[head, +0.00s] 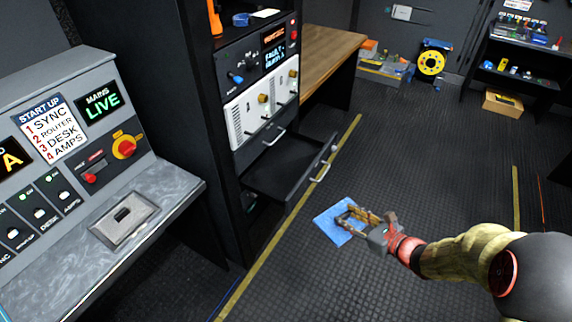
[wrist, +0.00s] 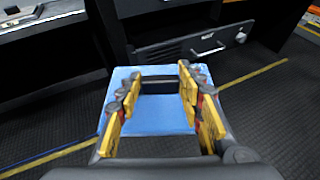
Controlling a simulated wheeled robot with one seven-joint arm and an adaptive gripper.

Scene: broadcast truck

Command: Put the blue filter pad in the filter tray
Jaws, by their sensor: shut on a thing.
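The blue filter pad (head: 333,222) is a thin flat square, held in the air over the dark floor. My gripper (head: 354,214) is shut on it, with the fingers at its near right side. In the wrist view the pad (wrist: 158,117) spreads beneath and between the yellow-padded fingers (wrist: 157,84). A dark pulled-out drawer (head: 283,178) in the rack, apparently the filter tray, stands open to the left of the pad and apart from it. Its front with a silver handle shows ahead in the wrist view (wrist: 195,44). I see nothing inside it.
The black rack (head: 264,65) holds white modules above the drawer. A grey control desk (head: 150,215) stands at the left. A wooden bench (head: 325,55) is behind the rack. A yellow cable reel (head: 431,63) and a cardboard box (head: 502,103) are farther back. The floor around the pad is clear.

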